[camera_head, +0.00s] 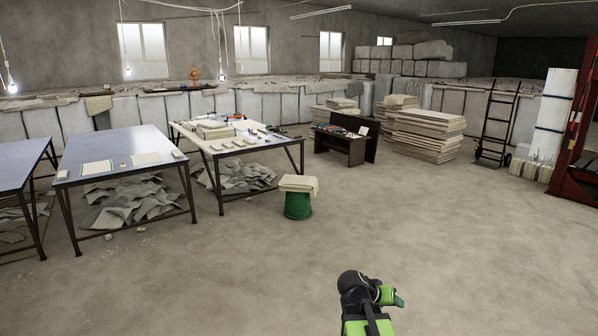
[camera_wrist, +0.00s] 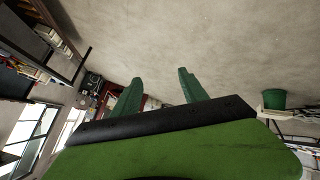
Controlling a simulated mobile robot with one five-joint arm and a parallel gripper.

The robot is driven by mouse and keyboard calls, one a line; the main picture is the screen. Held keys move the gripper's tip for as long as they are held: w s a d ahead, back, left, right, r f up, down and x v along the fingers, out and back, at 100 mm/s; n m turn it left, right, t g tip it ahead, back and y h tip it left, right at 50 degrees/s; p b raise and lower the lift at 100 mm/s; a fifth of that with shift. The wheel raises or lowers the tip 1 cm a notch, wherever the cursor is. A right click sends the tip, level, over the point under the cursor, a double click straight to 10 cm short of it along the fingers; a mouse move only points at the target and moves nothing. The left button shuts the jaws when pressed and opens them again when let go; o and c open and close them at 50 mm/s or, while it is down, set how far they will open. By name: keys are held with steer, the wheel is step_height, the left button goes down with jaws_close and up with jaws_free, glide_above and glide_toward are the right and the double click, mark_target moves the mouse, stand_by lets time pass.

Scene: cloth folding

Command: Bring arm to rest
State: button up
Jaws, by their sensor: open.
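My gripper (camera_wrist: 158,92) shows in the wrist view as two green fingers apart, with nothing between them. Beyond the fingers is bare concrete floor, and the view is strongly tilted. In the head view my arm, black and green, shows at the bottom right of centre, with the gripper (camera_head: 399,299) turned to the right. It is over open floor and touches nothing. The two fingers cannot be told apart in the head view.
A green bucket (camera_head: 298,205) with folded cloth (camera_head: 299,184) on top stands ahead. A table (camera_head: 283,150) with cloth stacks and a grey-topped table (camera_head: 125,143) stand left. Cloth stacks (camera_head: 428,138) and a ladder-like cart (camera_head: 496,122) stand farther back. The floor around my arm is clear.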

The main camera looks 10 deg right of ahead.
steer(key=a+f+n+y, duration=0.2)
steer(key=a+f+y, duration=0.2)
steer(key=a, duration=1.1)
steer(key=s+a+f+n+g+y, duration=0.1)
steer(key=s+a+n+y, duration=0.1)
steer(key=a, duration=0.3)
steer(key=s+a+f+n+g+y, duration=0.2)
steer(key=s+a, duration=0.2)
steer(key=a, duration=0.2)
steer(key=shift+s+a+f+y, duration=0.15)
steer(key=shift+s+a+y, duration=0.15)
steer(key=shift+s, duration=0.1)
